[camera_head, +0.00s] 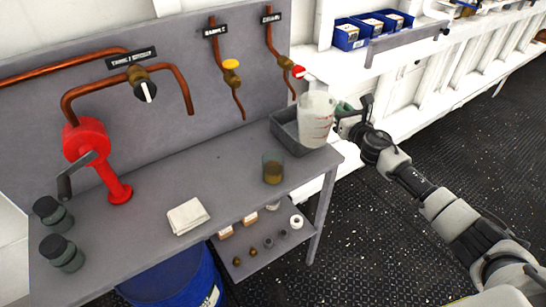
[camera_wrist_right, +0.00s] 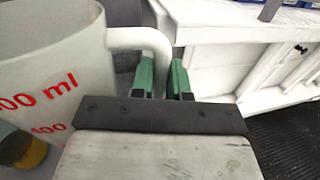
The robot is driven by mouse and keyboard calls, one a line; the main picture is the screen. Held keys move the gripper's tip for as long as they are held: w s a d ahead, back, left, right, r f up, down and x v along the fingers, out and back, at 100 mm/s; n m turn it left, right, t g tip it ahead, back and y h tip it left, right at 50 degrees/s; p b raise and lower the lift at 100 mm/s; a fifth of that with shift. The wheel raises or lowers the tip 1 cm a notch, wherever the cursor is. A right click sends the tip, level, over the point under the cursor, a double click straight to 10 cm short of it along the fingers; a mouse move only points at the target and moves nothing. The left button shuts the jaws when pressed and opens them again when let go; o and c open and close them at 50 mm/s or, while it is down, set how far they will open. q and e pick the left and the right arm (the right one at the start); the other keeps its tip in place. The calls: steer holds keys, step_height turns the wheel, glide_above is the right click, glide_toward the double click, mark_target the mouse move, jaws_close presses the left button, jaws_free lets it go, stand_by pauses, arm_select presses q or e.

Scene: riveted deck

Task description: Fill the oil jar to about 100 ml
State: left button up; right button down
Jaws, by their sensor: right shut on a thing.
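A translucent white jug with red measuring marks (camera_head: 316,118) is at the right end of the bench, over or in front of the grey tray. My right gripper (camera_head: 347,112) is shut on its handle, on the jug's right side. In the right wrist view the jug (camera_wrist_right: 50,65) fills the left, and the green fingertips (camera_wrist_right: 163,80) are at the handle. A small clear jar with brown liquid (camera_head: 273,169) stands on the bench, left of and nearer than the jug. Whether the jug holds liquid I cannot tell. My left gripper is out of view.
A red hand pump (camera_head: 88,145) stands at the bench's left. Copper pipes with a black-knobbed tap (camera_head: 143,86), a yellow-knobbed tap (camera_head: 231,66) and a red-knobbed tap (camera_head: 298,71) run along the back panel. A grey tray (camera_head: 284,131), folded cloth (camera_head: 187,216) and two dark-lidded jars sit on the bench.

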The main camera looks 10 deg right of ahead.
step_height(320, 180, up, 5)
steer(key=p, duration=0.4)
steer(key=shift+r+p, duration=0.1)
steer(key=shift+p, duration=0.3)
